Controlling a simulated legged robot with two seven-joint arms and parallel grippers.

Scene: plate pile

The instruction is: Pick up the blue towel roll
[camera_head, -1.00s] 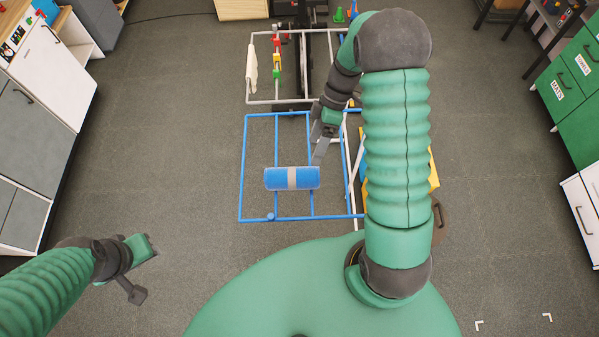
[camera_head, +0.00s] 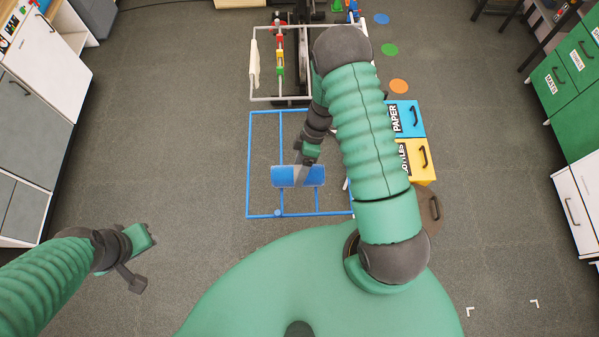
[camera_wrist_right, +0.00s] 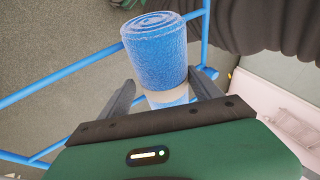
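The blue towel roll (camera_head: 284,175) with a pale band lies across the bars of a blue frame (camera_head: 249,150) in the head view. My right gripper (camera_head: 301,178) reaches down over the roll's middle and hides part of it. In the right wrist view the roll (camera_wrist_right: 157,55) stands ahead, and the right gripper's fingers (camera_wrist_right: 164,90) are spread open on either side of its banded part. I cannot tell whether either finger touches it. My left gripper (camera_head: 143,262) is apart from the roll at the lower left, empty; its opening is unclear.
A white frame (camera_head: 252,80) stands behind the blue one. Blue and yellow boxes (camera_head: 418,160) with handles stand right of my right arm. Cabinets line the left (camera_head: 40,110) and right (camera_head: 570,80) edges. The grey floor on the left is clear.

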